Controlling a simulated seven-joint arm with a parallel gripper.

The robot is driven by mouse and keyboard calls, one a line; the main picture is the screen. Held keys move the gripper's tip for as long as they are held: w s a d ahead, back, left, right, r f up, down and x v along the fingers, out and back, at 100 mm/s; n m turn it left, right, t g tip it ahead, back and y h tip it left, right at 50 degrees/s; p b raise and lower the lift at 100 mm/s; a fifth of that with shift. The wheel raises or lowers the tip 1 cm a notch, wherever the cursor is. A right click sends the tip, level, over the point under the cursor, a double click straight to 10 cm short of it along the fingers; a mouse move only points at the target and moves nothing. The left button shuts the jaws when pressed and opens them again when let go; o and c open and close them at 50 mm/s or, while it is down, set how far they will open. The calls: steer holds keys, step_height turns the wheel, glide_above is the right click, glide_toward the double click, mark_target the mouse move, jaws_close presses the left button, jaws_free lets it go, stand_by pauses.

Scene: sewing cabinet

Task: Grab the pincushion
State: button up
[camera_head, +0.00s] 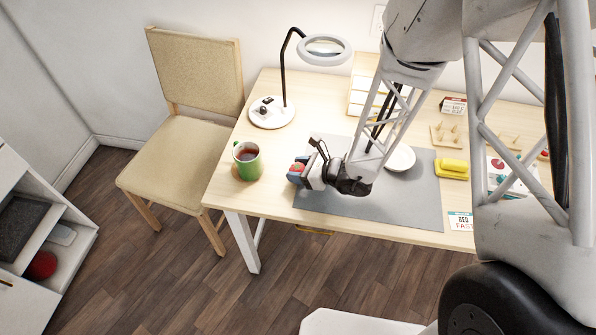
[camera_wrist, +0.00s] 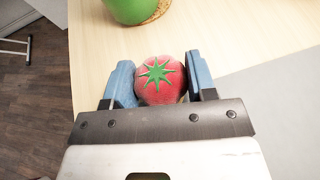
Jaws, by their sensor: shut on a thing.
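The pincushion (camera_wrist: 161,80) is a red, tomato-like ball with a green star-shaped top in the wrist view. My gripper (camera_wrist: 160,84) has its two blue fingers on either side of it, shut on it. In the head view my gripper (camera_head: 297,174) is over the left end of the grey mat, with a bit of red showing between the blue fingers. Most of the pincushion is hidden by the gripper there. I cannot tell whether it touches the table.
A green mug (camera_head: 249,163) with dark red drink stands on a coaster just left of my gripper. A ring lamp (camera_head: 271,112) stands behind. A white dish (camera_head: 400,158) and a yellow object (camera_head: 452,168) lie to the right. The grey mat (camera_head: 400,205) is clear in front.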

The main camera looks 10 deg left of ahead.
mark_target(298, 167)
steer(key=shift+r, duration=0.2)
steer(key=shift+r, duration=0.8)
steer(key=shift+s+r, duration=0.1)
steer(key=shift+r, duration=0.75)
steer(key=s+d+r, duration=0.1)
steer(key=s+d, duration=0.7)
steer(key=s, duration=0.5)
steer(key=shift+s+r, duration=0.15)
steer(key=shift+s, duration=0.2)
